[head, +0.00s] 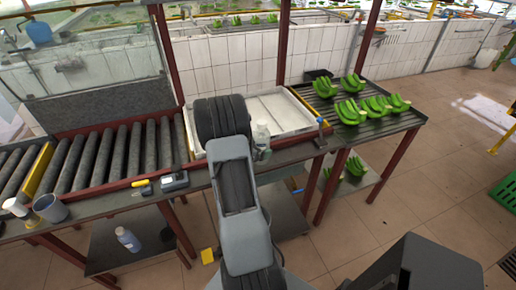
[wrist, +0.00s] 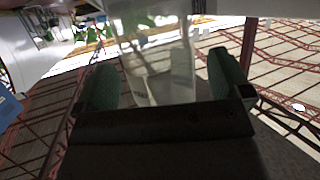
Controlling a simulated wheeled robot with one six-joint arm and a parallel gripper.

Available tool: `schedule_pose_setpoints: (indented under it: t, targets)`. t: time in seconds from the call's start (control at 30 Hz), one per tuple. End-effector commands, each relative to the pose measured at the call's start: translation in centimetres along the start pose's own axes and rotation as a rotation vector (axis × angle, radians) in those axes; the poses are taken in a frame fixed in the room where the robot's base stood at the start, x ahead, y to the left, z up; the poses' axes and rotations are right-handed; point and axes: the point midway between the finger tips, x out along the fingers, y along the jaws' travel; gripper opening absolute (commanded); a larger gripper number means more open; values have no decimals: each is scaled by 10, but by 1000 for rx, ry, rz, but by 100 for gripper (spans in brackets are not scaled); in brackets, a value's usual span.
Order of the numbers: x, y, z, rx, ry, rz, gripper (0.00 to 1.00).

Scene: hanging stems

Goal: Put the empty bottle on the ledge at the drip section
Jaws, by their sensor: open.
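A clear, see-through bottle (wrist: 158,50) stands between the two green-padded fingers of my open gripper (wrist: 163,82) in the wrist view. Its top is cut off by the picture edge, and I see gaps rather than firm contact at the pads. In the head view a pale bottle (head: 262,133) shows just right of my arm, at the front edge of the white tray (head: 285,115); it looks like the same one. My arm hides most of the gripper there. The drip section looks to be the slatted rack (head: 395,122) on the right, holding green banana bunches (head: 350,112).
A roller conveyor (head: 110,155) runs left of my arm. A grey cup (head: 50,208), a yellow-handled tool (head: 142,186) and a dark device (head: 174,181) lie along the front ledge. Another bottle (head: 128,240) stands on the lower shelf.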

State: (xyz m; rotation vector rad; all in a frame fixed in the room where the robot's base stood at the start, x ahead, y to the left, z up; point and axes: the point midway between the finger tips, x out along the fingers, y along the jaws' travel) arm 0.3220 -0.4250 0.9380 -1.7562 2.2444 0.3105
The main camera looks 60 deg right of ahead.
Motion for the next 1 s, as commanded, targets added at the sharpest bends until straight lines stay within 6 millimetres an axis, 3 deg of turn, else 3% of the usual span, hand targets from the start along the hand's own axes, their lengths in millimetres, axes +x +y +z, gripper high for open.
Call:
schedule_pose_setpoints:
  t: [0.17,0.6,0.8,1.0]
  targets:
    - [-14,-1,-3,0,0,-3,96]
    - [-95,0,-3,1,0,-4,96]
    - [-115,-1,-3,0,1,-2,96]
    - [-122,-1,-3,1,-2,-7,96]
